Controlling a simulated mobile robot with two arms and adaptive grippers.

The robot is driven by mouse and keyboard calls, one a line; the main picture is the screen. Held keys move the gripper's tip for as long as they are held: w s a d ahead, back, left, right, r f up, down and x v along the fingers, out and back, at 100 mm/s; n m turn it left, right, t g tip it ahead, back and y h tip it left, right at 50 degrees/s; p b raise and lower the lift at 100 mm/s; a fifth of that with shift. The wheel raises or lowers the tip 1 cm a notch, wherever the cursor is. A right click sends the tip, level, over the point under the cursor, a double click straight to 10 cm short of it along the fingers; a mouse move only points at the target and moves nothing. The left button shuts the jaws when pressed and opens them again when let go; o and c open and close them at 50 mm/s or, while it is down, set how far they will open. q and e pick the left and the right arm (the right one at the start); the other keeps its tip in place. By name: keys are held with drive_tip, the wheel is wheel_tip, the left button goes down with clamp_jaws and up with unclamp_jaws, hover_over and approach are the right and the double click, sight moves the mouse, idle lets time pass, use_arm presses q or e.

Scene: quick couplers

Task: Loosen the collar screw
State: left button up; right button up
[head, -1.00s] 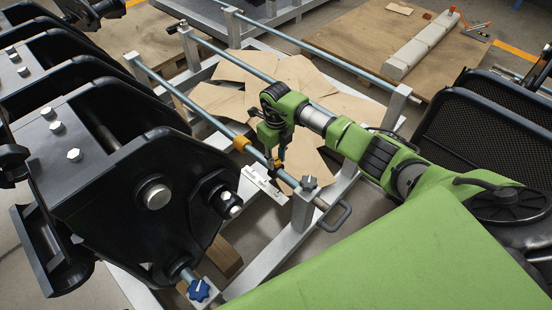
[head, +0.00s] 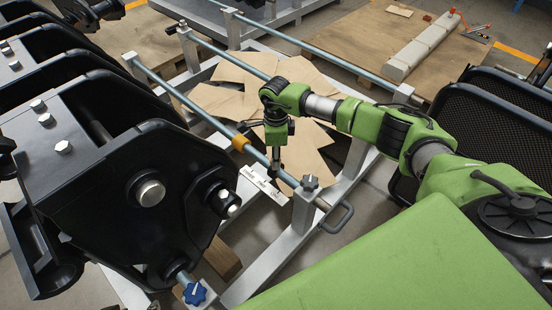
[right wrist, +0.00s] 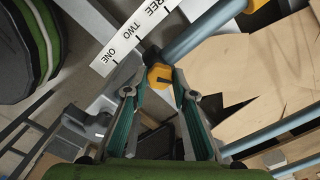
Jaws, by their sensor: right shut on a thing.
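A yellow-orange collar (head: 240,143) sits on the grey rod of the silver frame, left of my right gripper. My right gripper (head: 275,170) points down over the same rod, closer to the near post. In the right wrist view, a yellow six-sided piece with a dark slot, seemingly the collar screw (right wrist: 159,77), sits between the fingertips of my right gripper (right wrist: 162,88). The fingers are shut on its two sides. In the head view my gripper hides this piece. The other collar shows in the right wrist view (right wrist: 256,5) at the top right. My left gripper is not in view.
A white scale marked ONE, TWO, THREE (right wrist: 135,35) lies beside the rod. A black coupler (head: 120,185) fills the left. A post with a bolt (head: 305,203) and a grey handle (head: 337,217) stand close by. Cardboard (head: 225,100) lies inside the frame. A blue knob (head: 195,293) is at the front.

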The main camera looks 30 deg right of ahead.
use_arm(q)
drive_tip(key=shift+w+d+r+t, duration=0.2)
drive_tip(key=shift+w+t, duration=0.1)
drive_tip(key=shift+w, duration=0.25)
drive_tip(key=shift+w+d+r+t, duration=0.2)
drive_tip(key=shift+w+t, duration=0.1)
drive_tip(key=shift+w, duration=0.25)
use_arm(e)
drive_tip(key=shift+n, duration=0.6)
drive_tip(key=o, duration=1.1)
wheel_tip(320, 180, up, 12)
drive_tip(key=shift+r, duration=0.1)
